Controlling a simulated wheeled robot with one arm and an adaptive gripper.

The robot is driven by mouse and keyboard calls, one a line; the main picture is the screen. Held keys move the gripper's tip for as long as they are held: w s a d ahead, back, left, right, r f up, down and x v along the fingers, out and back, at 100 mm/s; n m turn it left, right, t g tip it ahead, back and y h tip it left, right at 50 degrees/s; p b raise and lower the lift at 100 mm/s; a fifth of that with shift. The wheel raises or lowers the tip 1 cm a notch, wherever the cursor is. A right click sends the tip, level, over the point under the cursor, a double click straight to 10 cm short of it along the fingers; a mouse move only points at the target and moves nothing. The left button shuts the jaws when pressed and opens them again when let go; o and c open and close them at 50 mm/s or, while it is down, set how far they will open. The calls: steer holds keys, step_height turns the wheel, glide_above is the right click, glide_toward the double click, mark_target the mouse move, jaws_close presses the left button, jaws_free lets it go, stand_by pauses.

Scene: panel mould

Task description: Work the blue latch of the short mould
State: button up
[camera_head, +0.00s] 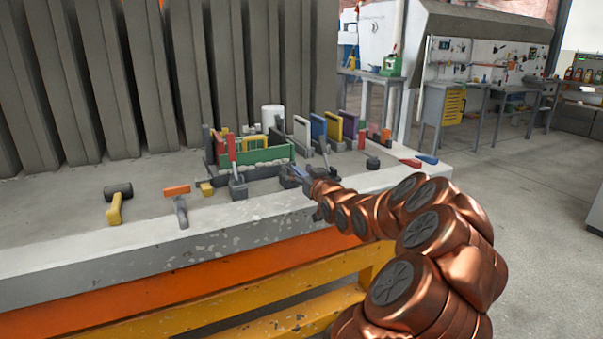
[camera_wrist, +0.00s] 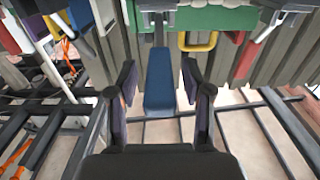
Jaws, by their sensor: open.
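The blue latch handle (camera_wrist: 160,80) shows in the wrist view on a grey shaft. It sits between the two fingers of my gripper (camera_wrist: 157,74), with a gap on each side. My gripper is open, and no contact with the handle shows. In the head view my gripper (camera_head: 296,176) is low at the bench's front edge, just right of the mould with the green panel (camera_head: 262,155). A red latch handle (camera_head: 231,147) stands upright at that mould's front. The blue latch is hard to separate from my gripper in the head view.
Blue, yellow and purple panels (camera_head: 334,127) stand close behind my gripper. An orange-handled tool (camera_head: 178,190) and a yellow-handled mallet (camera_head: 115,208) lie on the bench (camera_head: 70,235) to the left. Tall grey slabs (camera_head: 160,80) line the back. Bare bench lies at front left.

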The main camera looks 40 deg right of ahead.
jaws_close()
stand_by(0.4)
